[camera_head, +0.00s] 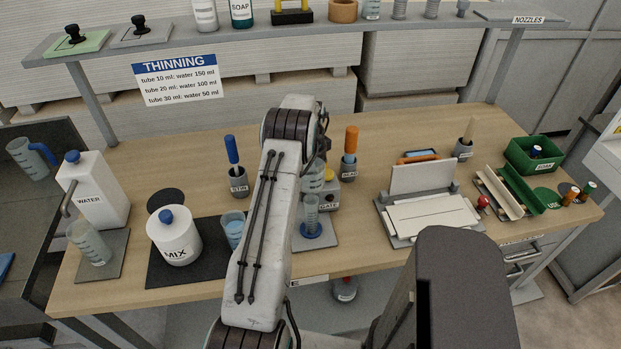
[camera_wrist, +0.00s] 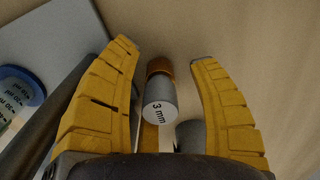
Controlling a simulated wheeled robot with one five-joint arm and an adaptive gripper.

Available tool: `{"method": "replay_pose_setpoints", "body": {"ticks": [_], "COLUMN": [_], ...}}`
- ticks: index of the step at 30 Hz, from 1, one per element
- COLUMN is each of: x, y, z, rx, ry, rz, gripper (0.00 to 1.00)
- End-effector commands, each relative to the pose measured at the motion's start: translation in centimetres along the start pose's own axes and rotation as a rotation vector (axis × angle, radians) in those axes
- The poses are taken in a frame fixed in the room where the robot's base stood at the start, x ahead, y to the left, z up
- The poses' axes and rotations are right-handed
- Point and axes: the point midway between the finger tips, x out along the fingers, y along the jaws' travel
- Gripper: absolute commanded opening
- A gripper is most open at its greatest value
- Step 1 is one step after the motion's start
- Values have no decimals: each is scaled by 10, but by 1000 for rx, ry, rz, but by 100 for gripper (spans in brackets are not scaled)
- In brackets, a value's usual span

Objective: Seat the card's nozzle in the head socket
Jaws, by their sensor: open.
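My gripper (camera_wrist: 165,55) is open in the wrist view, its two yellow fingers spread. Between them is a grey cylinder marked "3 mm" (camera_wrist: 159,111) with an orange-brown end; gaps show on both sides. In the head view my arm hides the gripper and this cylinder. The card on the shelf front is headed "THINNING" (camera_head: 174,80) and lists tube and water amounts. I cannot make out a head socket in either view.
A second grey round part (camera_wrist: 189,136) lies low between the fingers; a blue-rimmed graduated vessel (camera_wrist: 20,95) is at left. On the bench stand a MIX pot (camera_head: 174,240), a WATER jug (camera_head: 95,190), a white folding fixture (camera_head: 430,215) and a green bin (camera_head: 535,155).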

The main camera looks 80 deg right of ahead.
Motion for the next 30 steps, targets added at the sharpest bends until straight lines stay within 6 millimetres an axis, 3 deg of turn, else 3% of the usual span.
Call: {"method": "replay_pose_setpoints", "body": {"ticks": [19, 30], "x": [0, -1], "y": [0, 0], "z": [0, 0], "rx": [0, 0], "ry": [0, 0], "rz": [-1, -1], "gripper": [1, 0]}}
